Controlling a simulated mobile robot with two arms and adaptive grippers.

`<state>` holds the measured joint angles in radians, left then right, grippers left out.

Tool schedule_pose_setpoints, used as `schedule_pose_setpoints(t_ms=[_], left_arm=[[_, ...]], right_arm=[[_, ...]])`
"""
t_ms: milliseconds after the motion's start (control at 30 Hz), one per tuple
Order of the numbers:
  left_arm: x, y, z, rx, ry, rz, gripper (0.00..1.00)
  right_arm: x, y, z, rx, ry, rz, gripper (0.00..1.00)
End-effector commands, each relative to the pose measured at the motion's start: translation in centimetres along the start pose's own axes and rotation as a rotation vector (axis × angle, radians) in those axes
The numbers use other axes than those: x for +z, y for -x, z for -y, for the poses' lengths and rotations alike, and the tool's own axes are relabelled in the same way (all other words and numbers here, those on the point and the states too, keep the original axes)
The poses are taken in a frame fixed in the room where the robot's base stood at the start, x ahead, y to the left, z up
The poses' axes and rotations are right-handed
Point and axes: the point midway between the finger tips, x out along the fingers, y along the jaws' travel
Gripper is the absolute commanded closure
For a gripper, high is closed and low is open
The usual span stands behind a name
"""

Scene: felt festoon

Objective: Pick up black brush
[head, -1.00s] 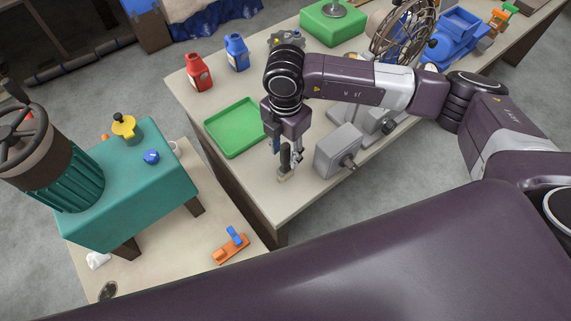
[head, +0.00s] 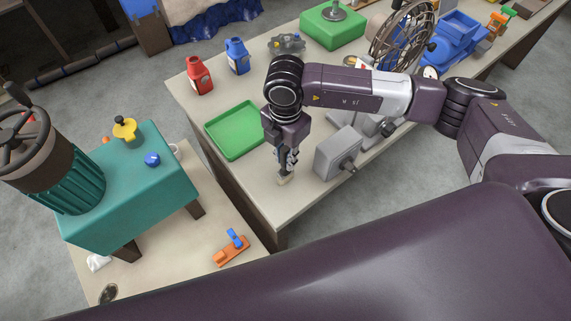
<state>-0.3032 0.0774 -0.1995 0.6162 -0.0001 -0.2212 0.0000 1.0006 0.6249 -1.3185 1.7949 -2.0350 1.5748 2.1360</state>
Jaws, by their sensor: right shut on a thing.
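My right gripper (head: 287,168) points down over the front part of the beige table. It is shut on the black brush (head: 284,178). The fingers hide most of the brush; its pale lower end shows just below the fingertips, at or close to the table top. I cannot tell whether it touches the table. My left gripper is not in view.
A green tray (head: 236,129) lies left of my right gripper, and a grey box-shaped device (head: 338,152) stands close on its right. Red (head: 198,76) and blue (head: 237,56) bottles stand behind. The table's front edge is near.

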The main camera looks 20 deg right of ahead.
Motion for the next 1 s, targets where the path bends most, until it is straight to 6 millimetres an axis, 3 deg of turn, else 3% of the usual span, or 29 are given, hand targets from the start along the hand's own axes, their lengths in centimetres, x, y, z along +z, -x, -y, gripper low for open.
schedule_pose_setpoints(t_ms=[167, 333, 800, 1000], left_arm=[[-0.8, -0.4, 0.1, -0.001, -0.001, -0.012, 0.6], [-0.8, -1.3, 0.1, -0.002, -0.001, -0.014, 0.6], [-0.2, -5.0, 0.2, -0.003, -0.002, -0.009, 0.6], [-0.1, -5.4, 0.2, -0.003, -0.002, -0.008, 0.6]], right_arm=[[0.0, 0.8, -0.1, 0.003, 0.0, 0.0, 1.0], [0.0, 3.1, -0.1, 0.006, 0.002, 0.002, 1.0], [0.0, 16.0, -0.1, 0.006, 0.001, 0.003, 1.0], [0.0, 19.1, -0.1, 0.003, -0.001, 0.003, 1.0]])
